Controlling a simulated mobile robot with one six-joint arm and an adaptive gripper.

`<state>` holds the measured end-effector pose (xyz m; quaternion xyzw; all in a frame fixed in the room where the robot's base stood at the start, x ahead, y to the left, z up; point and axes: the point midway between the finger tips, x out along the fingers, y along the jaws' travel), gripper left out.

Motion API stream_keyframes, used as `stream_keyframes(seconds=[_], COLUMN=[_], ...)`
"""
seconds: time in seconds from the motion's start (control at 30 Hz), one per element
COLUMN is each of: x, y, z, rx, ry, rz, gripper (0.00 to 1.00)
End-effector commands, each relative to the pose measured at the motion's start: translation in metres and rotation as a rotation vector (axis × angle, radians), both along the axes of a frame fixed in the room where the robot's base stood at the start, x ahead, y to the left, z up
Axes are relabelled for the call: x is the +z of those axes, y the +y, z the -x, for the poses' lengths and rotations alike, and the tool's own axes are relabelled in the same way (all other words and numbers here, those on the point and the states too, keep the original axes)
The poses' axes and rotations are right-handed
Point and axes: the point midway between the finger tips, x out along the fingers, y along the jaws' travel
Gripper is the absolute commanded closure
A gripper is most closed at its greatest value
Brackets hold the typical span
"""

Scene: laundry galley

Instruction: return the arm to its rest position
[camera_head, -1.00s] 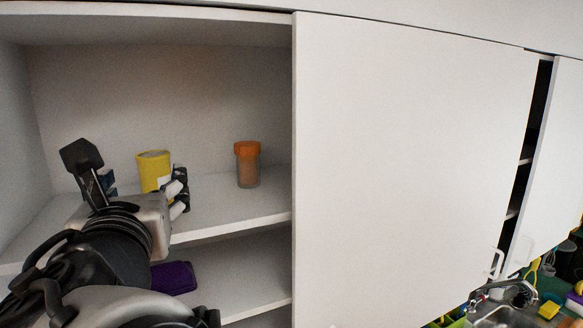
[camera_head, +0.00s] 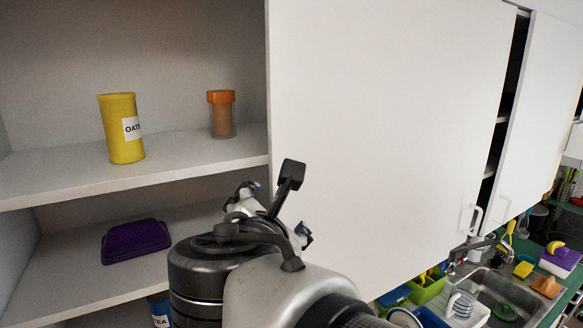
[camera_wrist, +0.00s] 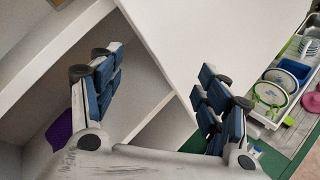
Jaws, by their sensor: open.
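My gripper (camera_head: 270,215) is in front of the cabinet, near the edge of the white sliding door (camera_head: 385,130). In the wrist view my gripper (camera_wrist: 150,95) has its two blue-padded fingers spread wide, with nothing between them. A yellow canister labelled OATS (camera_head: 122,135) stands upright on the upper shelf (camera_head: 60,176), apart from my gripper. My arm reaches up from the bottom of the head view and hides part of the lower shelf.
An orange-lidded jar (camera_head: 222,115) stands right of the canister. A purple container (camera_head: 136,240) lies on the lower shelf, and a blue TEA tin (camera_head: 160,312) is partly visible below. A sink (camera_head: 503,295), green basket (camera_head: 428,289) and dishes are at lower right.

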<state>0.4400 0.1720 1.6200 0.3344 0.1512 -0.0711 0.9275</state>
Motion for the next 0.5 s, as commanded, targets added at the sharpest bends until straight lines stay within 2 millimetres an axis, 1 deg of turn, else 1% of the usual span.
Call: stream_keyframes(seconds=[0.03, 0.07, 0.1, 0.17, 0.2, 0.27, 0.3, 0.37, 0.4, 0.47, 0.5], x=[-0.03, -0.045, -0.063, -0.093, -0.114, -0.145, -0.166, -0.198, -0.22, -0.254, -0.276], y=[-0.027, -0.041, -0.059, -0.085, -0.101, -0.124, -0.138, -0.156, -0.166, -0.179, -0.185], z=[0.003, 0.006, 0.01, 0.02, 0.028, 0.042, 0.053, 0.071, 0.083, 0.104, 0.118], rx=[-0.083, -0.131, -0.2, -0.308, -0.383, -0.5, -0.581, -0.709, -0.798, -0.936, -1.03], ry=[0.04, 0.064, 0.096, 0.14, 0.169, 0.206, 0.228, 0.258, 0.275, 0.295, 0.308], rz=[-0.082, -0.134, -0.209, -0.322, -0.401, -0.525, -0.609, -0.743, -0.836, -0.983, -1.083], gripper=[0.31, 0.31, 0.31, 0.31, 0.31, 0.31, 0.31, 0.31, 0.31, 0.31, 0.31])
